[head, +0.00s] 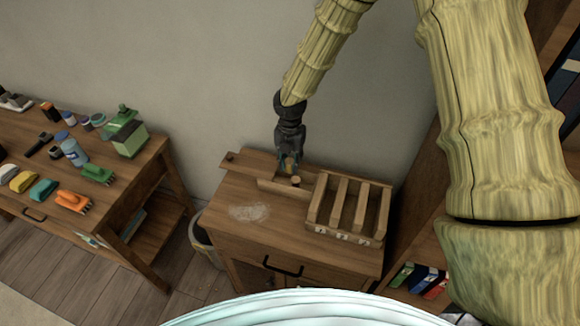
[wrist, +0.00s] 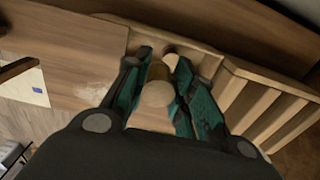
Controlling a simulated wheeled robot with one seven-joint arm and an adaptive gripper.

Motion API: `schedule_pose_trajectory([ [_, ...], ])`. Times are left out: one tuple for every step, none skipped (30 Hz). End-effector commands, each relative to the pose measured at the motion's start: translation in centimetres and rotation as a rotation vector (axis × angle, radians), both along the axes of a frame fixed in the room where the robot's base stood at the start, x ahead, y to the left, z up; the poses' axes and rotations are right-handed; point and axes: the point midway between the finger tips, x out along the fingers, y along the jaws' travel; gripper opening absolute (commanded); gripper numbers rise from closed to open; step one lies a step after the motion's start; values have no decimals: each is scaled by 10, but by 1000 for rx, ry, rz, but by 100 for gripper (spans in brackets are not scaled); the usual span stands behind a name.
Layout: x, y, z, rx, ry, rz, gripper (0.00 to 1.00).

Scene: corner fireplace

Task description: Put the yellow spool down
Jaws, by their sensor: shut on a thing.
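The yellow spool (head: 289,169) is between the fingers of my gripper (head: 289,165), at the back middle of the small wooden cabinet top (head: 225,205). In the wrist view the spool shows as a pale round end (wrist: 157,94) with a brownish-yellow side behind it. The teal-padded fingers of my gripper (wrist: 164,62) are shut on it, one on each side. The spool is just above or behind a low wooden strip (head: 284,190); I cannot tell whether it touches anything below.
A small round peg-like thing (head: 296,181) is close to the fingers. A slotted wooden rack (head: 313,218) stands to the right on the cabinet. A whitish patch (head: 250,212) marks the clear left part. A table (head: 130,190) with several tools and bottles stands at left.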

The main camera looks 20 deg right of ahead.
Motion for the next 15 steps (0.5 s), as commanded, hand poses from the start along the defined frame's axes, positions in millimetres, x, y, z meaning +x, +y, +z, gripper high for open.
schedule_pose_trajectory([
  [-2, 1, -5, -2, 6, 2, 13],
  [-2, 1, -8, -2, 5, 2, 13],
  [-3, 1, -12, -2, 5, 2, 13],
  [-3, 1, -16, -2, 6, 3, 13],
  [-3, 1, -19, -2, 6, 3, 13],
  [-2, 1, -23, -2, 5, 2, 13],
  [-3, 1, -26, -2, 5, 2, 13],
  [-3, 1, -28, -2, 5, 2, 13],
  [-2, 1, -30, -1, 4, 2, 13],
  [-2, 1, -31, -1, 3, 2, 13],
  [-2, 1, -32, -1, 3, 2, 13],
  [-2, 1, -32, 0, 2, 2, 13],
  [-2, 1, -32, 0, 2, 1, 13],
  [-2, 1, -32, 0, 2, 1, 13],
  [-2, 1, -32, 0, 2, 2, 13],
])
